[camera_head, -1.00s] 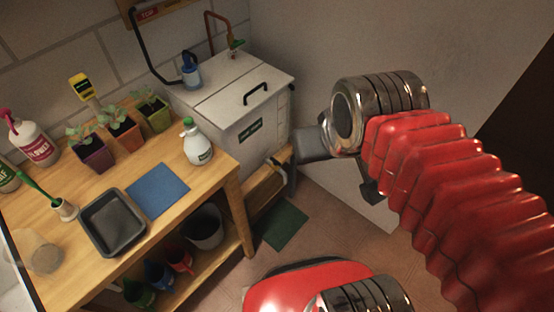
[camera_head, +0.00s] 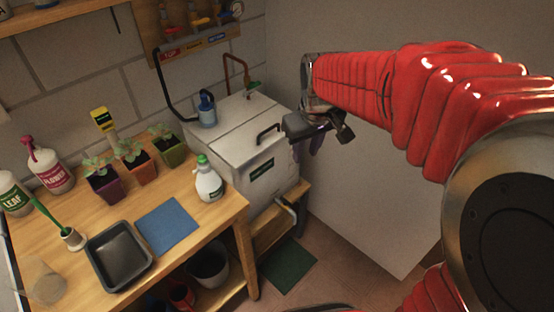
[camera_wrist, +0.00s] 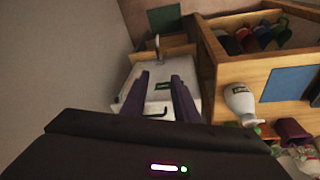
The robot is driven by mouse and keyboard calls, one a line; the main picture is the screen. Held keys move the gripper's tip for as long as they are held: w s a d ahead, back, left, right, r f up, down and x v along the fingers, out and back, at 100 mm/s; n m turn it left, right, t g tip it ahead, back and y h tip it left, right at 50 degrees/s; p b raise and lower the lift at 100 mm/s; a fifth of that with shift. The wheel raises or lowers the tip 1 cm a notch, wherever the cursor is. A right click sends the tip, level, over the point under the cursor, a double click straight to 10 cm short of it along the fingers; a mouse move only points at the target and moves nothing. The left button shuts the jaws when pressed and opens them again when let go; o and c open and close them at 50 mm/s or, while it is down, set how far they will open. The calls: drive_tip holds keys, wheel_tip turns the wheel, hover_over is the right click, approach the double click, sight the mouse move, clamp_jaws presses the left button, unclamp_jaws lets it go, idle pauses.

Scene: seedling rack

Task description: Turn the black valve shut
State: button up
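I cannot make out a black valve for certain in either view. The white tank (camera_head: 238,170) stands beside the bench, with a black bar handle (camera_head: 269,133) on its lid and a pale tap (camera_head: 287,207) low on its front. The tap also shows in the wrist view (camera_wrist: 157,43). A green-handled fitting (camera_head: 252,87) sits at the copper pipe on the lid's back. My gripper (camera_wrist: 160,78) is open and empty, its two purple fingers apart. It points toward the tank from above; in the head view, it is right of the tank's upper part.
A wooden board (camera_head: 160,58) on the back wall carries several coloured valves. The bench (camera_head: 185,255) holds plant pots, bottles, a black tray (camera_head: 145,271) and a blue mat (camera_head: 167,226). A green mat (camera_head: 288,266) lies on the floor. A plain pale wall stands right of the tank.

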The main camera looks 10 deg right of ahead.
drive_tip(key=w+f+n+g, duration=0.2)
drive_tip(key=w+f, duration=1)
drive_tip(key=f, duration=0.1)
drive_tip(key=n+g, duration=0.1)
drive_tip(key=n, duration=0.1)
hover_over(288, 201)
wheel_tip(288, 201, down, 17)
drive_tip(key=shift+f, duration=0.15)
wheel_tip(288, 201, down, 14)
drive_tip(key=shift+r, duration=0.25)
drive_tip(key=shift+a, duration=0.1)
clamp_jaws()
